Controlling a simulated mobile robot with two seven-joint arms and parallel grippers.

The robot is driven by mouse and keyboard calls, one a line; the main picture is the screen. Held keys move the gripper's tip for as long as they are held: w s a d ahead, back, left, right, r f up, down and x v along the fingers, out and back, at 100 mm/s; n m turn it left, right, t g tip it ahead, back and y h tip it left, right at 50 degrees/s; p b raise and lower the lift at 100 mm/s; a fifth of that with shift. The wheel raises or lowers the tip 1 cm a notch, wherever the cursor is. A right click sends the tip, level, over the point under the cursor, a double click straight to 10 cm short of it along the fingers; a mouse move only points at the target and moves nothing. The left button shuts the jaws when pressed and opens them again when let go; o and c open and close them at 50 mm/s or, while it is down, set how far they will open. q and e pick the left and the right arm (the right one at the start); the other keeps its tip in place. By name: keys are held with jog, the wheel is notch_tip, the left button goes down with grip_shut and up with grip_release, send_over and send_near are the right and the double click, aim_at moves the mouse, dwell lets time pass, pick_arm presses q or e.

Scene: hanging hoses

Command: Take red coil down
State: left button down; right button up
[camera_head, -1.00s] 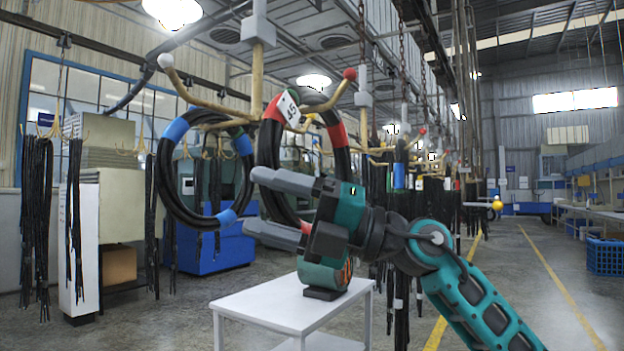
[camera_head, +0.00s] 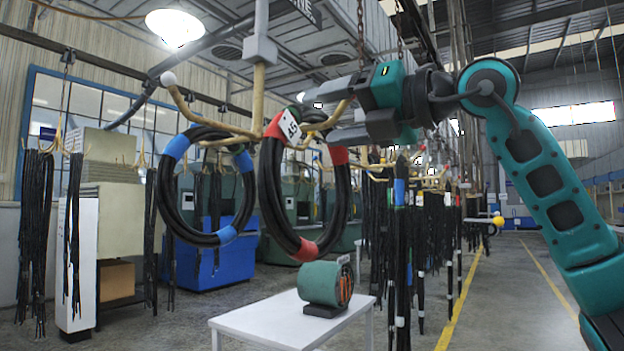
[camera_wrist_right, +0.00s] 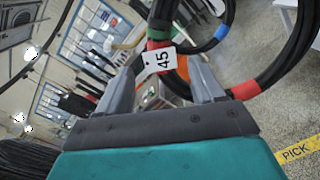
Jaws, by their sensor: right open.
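The red coil (camera_head: 267,195) is a black hose ring with red bands and a white tag (camera_head: 290,128). It hangs on a tan hook arm (camera_head: 335,118) of the rack. My right gripper (camera_head: 316,117) is open at the coil's upper right, its fingers near the tag and hook tip. The fingers hide the hook's end. In the right wrist view the coil (camera_wrist_right: 286,72) curves beyond the fingers, and the tag and a red band show between the fingertips. I cannot tell whether they touch. My left gripper is not in view.
A blue-banded coil (camera_head: 163,190) hangs on the left hook arm. A white table (camera_head: 270,326) below carries a green reel (camera_head: 320,284). Dark hose bundles (camera_head: 398,230) hang behind on the right. An aisle with yellow lines (camera_head: 548,275) is open at far right.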

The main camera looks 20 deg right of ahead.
aim_at(292, 122)
jog(key=shift+p+x, duration=0.7)
jog(key=shift+x, duration=2.9)
jog(key=shift+c, duration=0.4)
grip_shut()
jog(key=shift+r, duration=0.2)
